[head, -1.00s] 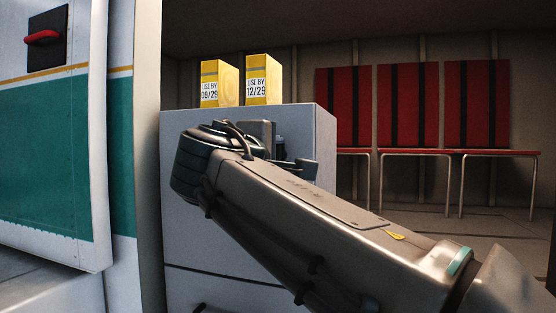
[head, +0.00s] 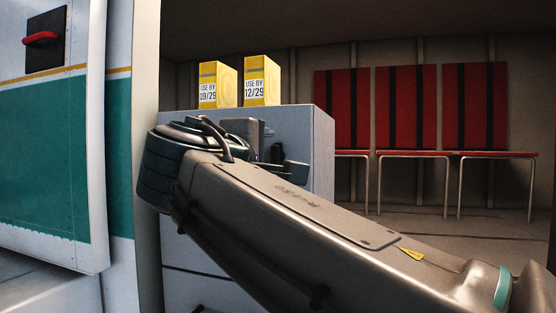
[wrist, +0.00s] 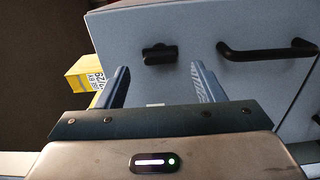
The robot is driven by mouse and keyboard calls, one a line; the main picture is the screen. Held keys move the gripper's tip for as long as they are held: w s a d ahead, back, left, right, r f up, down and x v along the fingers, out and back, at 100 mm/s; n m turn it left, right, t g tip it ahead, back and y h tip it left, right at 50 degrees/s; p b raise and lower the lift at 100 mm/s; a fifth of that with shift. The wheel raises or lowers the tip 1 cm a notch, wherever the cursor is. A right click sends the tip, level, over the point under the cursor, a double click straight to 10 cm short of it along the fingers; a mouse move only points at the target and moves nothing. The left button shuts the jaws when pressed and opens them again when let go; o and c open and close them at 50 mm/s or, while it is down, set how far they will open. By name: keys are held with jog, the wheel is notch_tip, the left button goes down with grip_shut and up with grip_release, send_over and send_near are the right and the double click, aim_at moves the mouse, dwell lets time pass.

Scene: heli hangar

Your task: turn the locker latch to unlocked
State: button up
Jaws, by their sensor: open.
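The locker is a grey-blue cabinet (head: 318,150), partly hidden behind my arm in the head view. In the wrist view its face (wrist: 200,25) carries a small black latch (wrist: 160,54) and, to the right of it, a black bar handle (wrist: 268,50). The latch's long side runs roughly left to right in that view, in line with the handle. My gripper (wrist: 159,69) is open and empty. Its two blue-grey fingers point at the face, one to each side of the latch in the picture. The latch shows just beyond the fingertips, and I see no contact.
Two yellow boxes (head: 217,85) (head: 261,82) stand on the cabinet top; one shows at the left of the wrist view (wrist: 88,72). A white and teal panel (head: 45,150) is on the left. Red seats (head: 412,110) line the back wall, with open floor before them.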

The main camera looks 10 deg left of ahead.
jog(key=s, duration=0.9)
jog(key=shift+s+a, duration=0.4)
